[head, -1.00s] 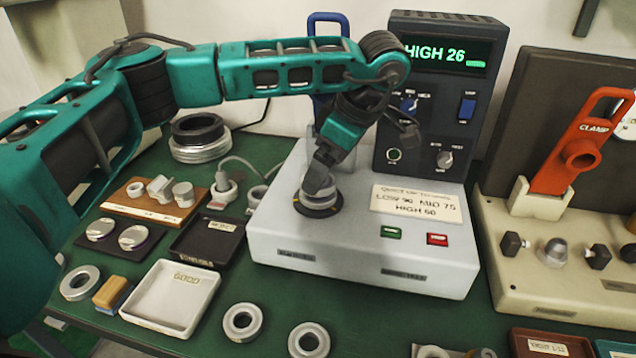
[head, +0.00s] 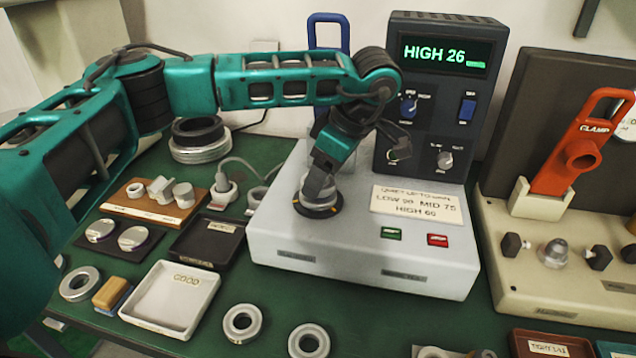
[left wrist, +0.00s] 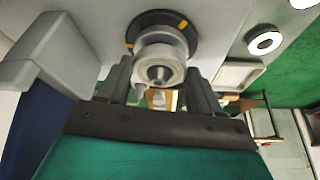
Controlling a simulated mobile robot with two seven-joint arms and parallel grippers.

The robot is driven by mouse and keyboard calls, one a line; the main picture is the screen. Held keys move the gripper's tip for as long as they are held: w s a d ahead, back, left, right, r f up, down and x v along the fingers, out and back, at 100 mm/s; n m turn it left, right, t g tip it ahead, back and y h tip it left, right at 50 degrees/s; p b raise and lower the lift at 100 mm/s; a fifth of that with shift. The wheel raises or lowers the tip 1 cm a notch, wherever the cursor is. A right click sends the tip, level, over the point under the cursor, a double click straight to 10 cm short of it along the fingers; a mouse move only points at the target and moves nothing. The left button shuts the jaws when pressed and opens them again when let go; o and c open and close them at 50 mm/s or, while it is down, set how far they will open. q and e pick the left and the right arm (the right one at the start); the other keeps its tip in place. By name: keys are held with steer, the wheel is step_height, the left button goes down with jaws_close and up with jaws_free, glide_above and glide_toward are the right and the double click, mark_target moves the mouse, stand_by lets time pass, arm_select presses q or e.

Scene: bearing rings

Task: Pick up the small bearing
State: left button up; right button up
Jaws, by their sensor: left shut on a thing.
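The small bearing (head: 319,200) is a silver metal ring on the dark round seat (head: 318,211) with orange marks, on top of the pale test machine (head: 370,255). My left gripper (head: 320,190) points down at it and is shut on it. In the left wrist view, the bearing (left wrist: 160,58) sits between the two fingers of the left gripper (left wrist: 158,85), in front of the dark seat (left wrist: 190,30). The fingers hide part of the bearing in the head view. I cannot tell whether it is clear of the seat. My right gripper is not in view.
The display panel (head: 452,55) reads HIGH 26. A white tray marked GOOD (head: 172,325) and a dark tray (head: 190,255) stand left of the machine. Loose rings (head: 242,322) lie in front. An orange clamp (head: 575,150) stands at the right.

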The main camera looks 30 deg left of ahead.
arm_select(q)
steer(key=shift+c, duration=0.7)
steer(key=shift+r, duration=0.2)
